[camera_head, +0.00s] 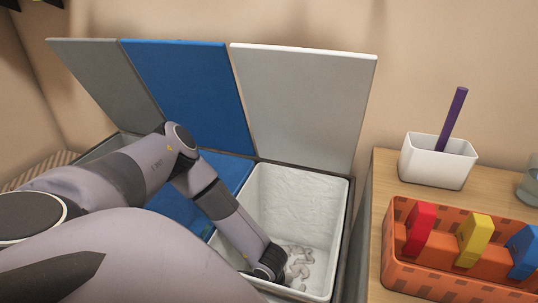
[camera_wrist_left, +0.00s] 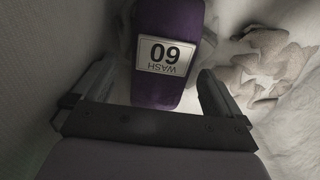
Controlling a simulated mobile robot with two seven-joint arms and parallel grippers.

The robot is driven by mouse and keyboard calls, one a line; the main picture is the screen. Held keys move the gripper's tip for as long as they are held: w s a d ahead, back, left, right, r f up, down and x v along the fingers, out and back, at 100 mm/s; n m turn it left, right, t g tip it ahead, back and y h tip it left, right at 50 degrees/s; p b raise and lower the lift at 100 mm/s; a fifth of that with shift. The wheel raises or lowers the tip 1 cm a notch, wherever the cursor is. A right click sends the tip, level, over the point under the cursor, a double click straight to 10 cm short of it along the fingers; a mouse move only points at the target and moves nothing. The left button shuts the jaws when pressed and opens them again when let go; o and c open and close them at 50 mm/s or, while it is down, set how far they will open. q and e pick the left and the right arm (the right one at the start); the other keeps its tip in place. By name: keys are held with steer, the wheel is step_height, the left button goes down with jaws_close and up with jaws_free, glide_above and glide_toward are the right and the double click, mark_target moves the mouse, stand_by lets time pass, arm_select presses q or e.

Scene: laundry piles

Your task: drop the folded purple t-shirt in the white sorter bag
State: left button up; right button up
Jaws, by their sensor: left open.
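The white sorter bag (camera_head: 300,200) stands open under its raised white lid (camera_head: 305,100). My left arm reaches down into it, with the left gripper (camera_head: 272,275) low inside. In the left wrist view the left gripper (camera_wrist_left: 154,78) is open, one finger on each side of the folded purple t-shirt (camera_wrist_left: 160,97). The shirt shows as a narrow purple strip with a white "WASH 60" label (camera_wrist_left: 166,54). The fingers look apart from it. Its far end is cut off by the picture's top edge. The shirt is hidden in the head view. My right gripper is not in view.
Crumpled pale cloth (camera_head: 299,262) lies in the white bag, also in the left wrist view (camera_wrist_left: 262,60). The blue lid (camera_head: 190,90) and grey lid (camera_head: 105,75) stand raised. At right, a table (camera_head: 385,180) holds a white box (camera_head: 437,163) and an orange crate (camera_head: 460,280).

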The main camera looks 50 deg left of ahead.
arm_select(q)
step_height(320, 180, up, 8)
steer(key=p, duration=0.2)
steer(key=shift+w+f+p, duration=0.1)
steer(key=shift+p, duration=0.25)
step_height(320, 180, up, 5)
steer(key=shift+f+p, duration=0.1)
steer(key=shift+p, duration=0.7)
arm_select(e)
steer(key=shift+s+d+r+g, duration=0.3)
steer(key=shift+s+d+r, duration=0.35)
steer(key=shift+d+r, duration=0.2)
arm_select(q)
steer(key=shift+f, duration=0.1)
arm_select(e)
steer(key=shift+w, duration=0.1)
